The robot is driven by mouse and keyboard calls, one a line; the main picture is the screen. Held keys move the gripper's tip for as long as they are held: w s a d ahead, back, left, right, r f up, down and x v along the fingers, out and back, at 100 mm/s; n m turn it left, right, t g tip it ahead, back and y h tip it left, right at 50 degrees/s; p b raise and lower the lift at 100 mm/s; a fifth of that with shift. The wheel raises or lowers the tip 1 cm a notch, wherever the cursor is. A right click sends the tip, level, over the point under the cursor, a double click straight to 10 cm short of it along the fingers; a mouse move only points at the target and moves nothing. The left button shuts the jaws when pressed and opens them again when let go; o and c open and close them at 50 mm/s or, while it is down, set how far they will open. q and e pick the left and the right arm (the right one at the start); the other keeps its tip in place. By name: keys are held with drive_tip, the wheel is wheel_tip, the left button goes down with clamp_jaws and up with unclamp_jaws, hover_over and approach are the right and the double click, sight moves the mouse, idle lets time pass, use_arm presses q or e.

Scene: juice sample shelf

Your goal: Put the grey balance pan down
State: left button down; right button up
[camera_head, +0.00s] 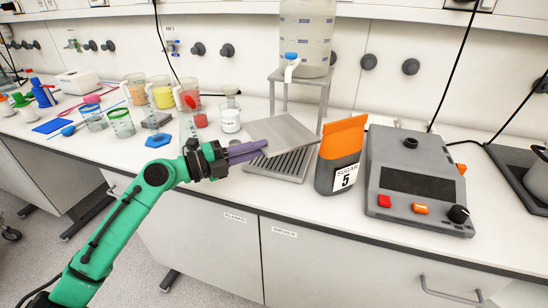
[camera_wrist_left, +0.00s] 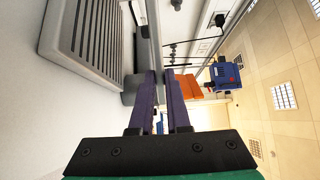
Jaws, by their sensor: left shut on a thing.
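The grey balance pan (camera_head: 286,131) is a thin flat square plate. In the head view it is held tilted above the slatted grey tray (camera_head: 288,167), hiding part of it. My left gripper (camera_head: 262,150), with purple fingers, is shut on the pan's near left edge. In the left wrist view the pan (camera_wrist_left: 153,35) shows nearly edge-on between the fingertips (camera_wrist_left: 165,75). The slatted tray (camera_wrist_left: 90,35) lies to its left there, apart from the pan. My right gripper is not in view.
An orange and grey sugar bag (camera_head: 342,155) stands right of the tray, close to the pan. A grey instrument (camera_head: 415,180) is farther right. A metal stand (camera_head: 327,85) with a clear dispenser (camera_head: 306,35) rises behind. Jugs and a sugar jar (camera_head: 230,120) stand left. Bare counter lies in front.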

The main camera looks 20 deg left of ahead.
use_arm(q)
wheel_tip(320, 180, down, 5)
drive_tip(key=shift+r+p, duration=0.15)
drive_tip(key=shift+p, duration=0.15)
drive_tip(key=shift+d+f, duration=0.1)
drive_tip(key=shift+f, duration=0.25)
drive_tip(key=shift+f+b, duration=0.15)
drive_tip(key=shift+b, duration=0.2)
drive_tip(key=c, duration=1.2)
unclamp_jaws()
drive_tip(key=shift+o, duration=0.2)
